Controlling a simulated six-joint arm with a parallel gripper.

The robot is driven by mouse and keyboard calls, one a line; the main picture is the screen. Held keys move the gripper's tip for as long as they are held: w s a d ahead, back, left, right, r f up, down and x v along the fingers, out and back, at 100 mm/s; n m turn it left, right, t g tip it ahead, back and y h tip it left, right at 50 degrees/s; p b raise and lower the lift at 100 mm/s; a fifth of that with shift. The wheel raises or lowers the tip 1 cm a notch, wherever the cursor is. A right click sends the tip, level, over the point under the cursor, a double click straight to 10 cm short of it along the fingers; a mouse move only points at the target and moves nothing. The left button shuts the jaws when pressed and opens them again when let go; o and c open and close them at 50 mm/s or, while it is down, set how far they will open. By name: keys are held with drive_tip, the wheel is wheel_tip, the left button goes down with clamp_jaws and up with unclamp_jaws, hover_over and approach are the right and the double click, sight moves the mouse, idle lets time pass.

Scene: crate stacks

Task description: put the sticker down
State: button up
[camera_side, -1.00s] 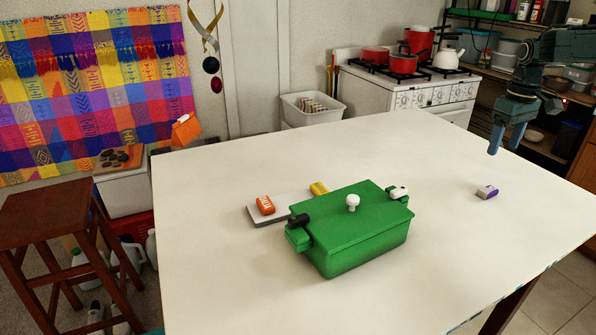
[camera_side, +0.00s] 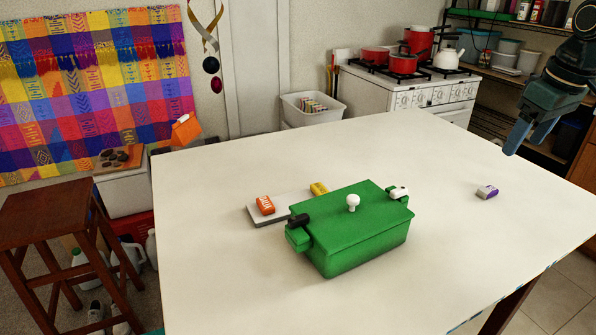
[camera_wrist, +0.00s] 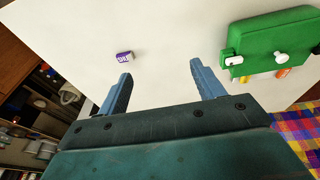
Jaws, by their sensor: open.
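My gripper (camera_side: 524,142) is in the air over the right part of the table. In the wrist view its two fingers (camera_wrist: 161,72) are wide apart with nothing between them. I cannot single out a loose sticker in either view. A small purple and white block (camera_side: 487,192) lies alone on the table at the right, below and apart from my gripper. In the wrist view this block (camera_wrist: 124,57) shows lettering on a white face. An orange block with a white marking (camera_side: 265,205) and a yellow block (camera_side: 319,189) are on a grey slab (camera_side: 284,217).
A closed green box (camera_side: 362,245) with a white knob (camera_side: 352,202) stands mid-table, hiding part of the slab. The white table (camera_side: 450,245) is otherwise clear.

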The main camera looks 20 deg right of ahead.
drive_tip(key=s+a+f+t, duration=0.1)
drive_tip(key=s+a, duration=0.3)
drive_tip(key=s, duration=0.4)
drive_tip(key=s+a+f+t, duration=0.1)
drive_tip(key=s+a, duration=0.3)
drive_tip(key=s, duration=0.4)
drive_tip(key=shift+a+f+t+y, duration=0.3)
drive_tip(key=shift+a+f+t, duration=0.1)
drive_tip(key=shift+f, duration=0.2)
drive_tip(key=shift+o, duration=0.2)
drive_tip(key=shift+s+f, duration=0.3)
drive_tip(key=shift+s, duration=0.1)
drive_tip(key=shift+o, duration=0.4)
drive_tip(key=shift+w, duration=0.1)
